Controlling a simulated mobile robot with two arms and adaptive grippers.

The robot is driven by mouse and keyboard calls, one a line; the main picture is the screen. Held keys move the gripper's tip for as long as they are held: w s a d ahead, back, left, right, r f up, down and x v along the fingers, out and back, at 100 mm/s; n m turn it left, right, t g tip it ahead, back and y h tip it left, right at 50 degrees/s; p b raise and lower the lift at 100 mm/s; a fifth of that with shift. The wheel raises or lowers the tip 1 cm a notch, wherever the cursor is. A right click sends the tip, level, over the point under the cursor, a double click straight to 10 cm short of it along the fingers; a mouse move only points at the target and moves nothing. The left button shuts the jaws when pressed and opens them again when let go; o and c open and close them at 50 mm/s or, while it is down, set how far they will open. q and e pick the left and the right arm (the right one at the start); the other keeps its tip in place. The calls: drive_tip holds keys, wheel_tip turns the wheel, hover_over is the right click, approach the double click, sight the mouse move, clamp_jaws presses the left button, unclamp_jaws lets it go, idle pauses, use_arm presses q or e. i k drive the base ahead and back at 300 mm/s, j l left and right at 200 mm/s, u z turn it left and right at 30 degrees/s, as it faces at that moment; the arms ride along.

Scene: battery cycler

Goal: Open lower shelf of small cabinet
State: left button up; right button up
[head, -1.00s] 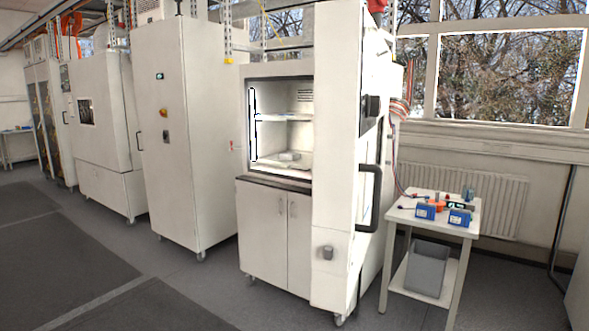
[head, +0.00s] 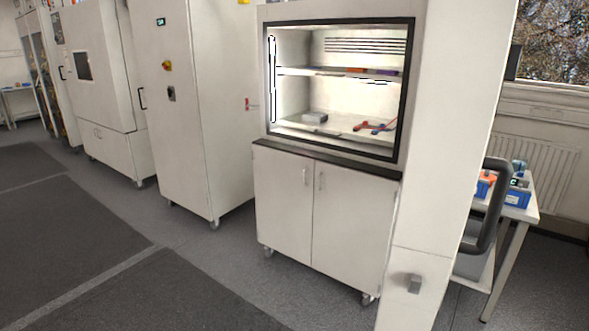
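The small cabinet (head: 330,164) stands right of centre in the head view. Its lower part has two white doors, a left door (head: 282,212) and a right door (head: 350,228), both shut. Each has a small vertical handle near the middle seam: the left handle (head: 304,177) and the right handle (head: 321,182). Above them is a lit compartment with an inner shelf (head: 335,72). A large white door panel (head: 450,130) with a dark handle (head: 490,205) stands swung out at the right. Neither of my grippers is in view.
A tall white cabinet (head: 185,110) stands to the left. A small white table (head: 525,212) with blue devices is partly hidden behind the panel at the right. The floor (head: 200,285) in front of the doors is clear.

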sight(339, 124)
drive_tip(key=i+j+u, duration=0.2)
drive_tip(key=u, duration=0.15)
drive_tip(key=i+j+u, duration=0.1)
drive_tip(key=i+u, duration=0.6)
drive_tip(key=i+z, duration=0.25)
drive_tip(key=i, duration=0.15)
drive_tip(key=i+j+z, duration=0.25)
drive_tip(key=i, duration=0.15)
